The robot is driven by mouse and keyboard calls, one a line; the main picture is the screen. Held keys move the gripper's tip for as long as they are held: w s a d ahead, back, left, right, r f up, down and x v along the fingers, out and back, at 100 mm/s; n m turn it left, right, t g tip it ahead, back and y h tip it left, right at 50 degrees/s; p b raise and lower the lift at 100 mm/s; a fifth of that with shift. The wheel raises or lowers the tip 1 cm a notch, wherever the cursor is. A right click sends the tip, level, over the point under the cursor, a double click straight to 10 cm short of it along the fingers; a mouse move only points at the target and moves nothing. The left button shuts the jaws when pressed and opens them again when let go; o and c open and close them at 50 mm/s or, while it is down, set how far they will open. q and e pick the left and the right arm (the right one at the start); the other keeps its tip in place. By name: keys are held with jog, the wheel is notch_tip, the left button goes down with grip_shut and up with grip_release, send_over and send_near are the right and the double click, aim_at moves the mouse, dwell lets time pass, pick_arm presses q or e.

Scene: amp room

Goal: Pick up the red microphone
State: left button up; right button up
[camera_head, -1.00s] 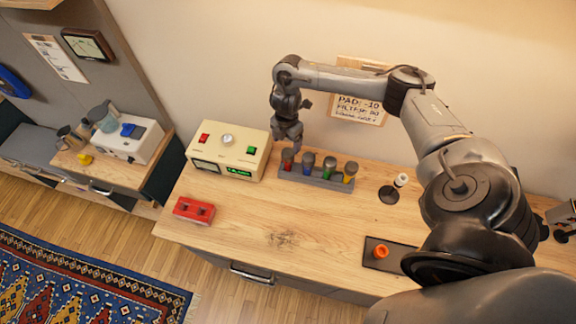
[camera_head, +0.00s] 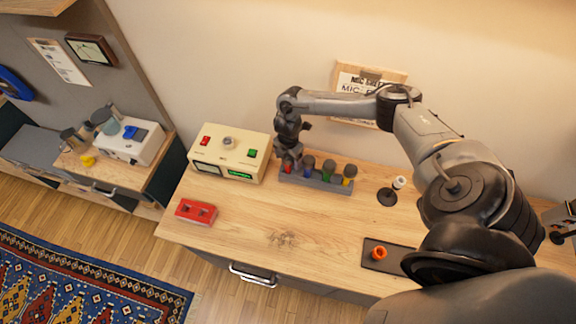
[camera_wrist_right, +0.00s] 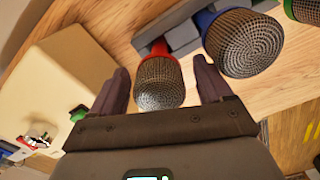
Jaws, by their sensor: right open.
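The red microphone (camera_wrist_right: 159,80) stands at the left end of a grey rack, with a mesh head and a red collar. In the right wrist view it lies between the two open fingers of my right gripper (camera_wrist_right: 165,88), with a gap on each side. In the head view my right gripper (camera_head: 288,158) is over the rack's left end and mostly covers the red microphone (camera_head: 288,169). My left gripper is not in view.
Blue (camera_head: 308,168), green (camera_head: 328,171) and yellow (camera_head: 348,176) microphones share the rack (camera_head: 314,182). A cream amp box (camera_head: 230,153) stands close on the left. A red box (camera_head: 196,211) is in front. The table's middle is clear.

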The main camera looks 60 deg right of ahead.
grip_shut()
dwell(0.3)
jog(key=shift+r, duration=0.1)
notch_tip(320, 180, up, 10)
jog(key=shift+f+b, duration=0.1)
jog(key=shift+b, duration=0.2)
dwell(0.4)
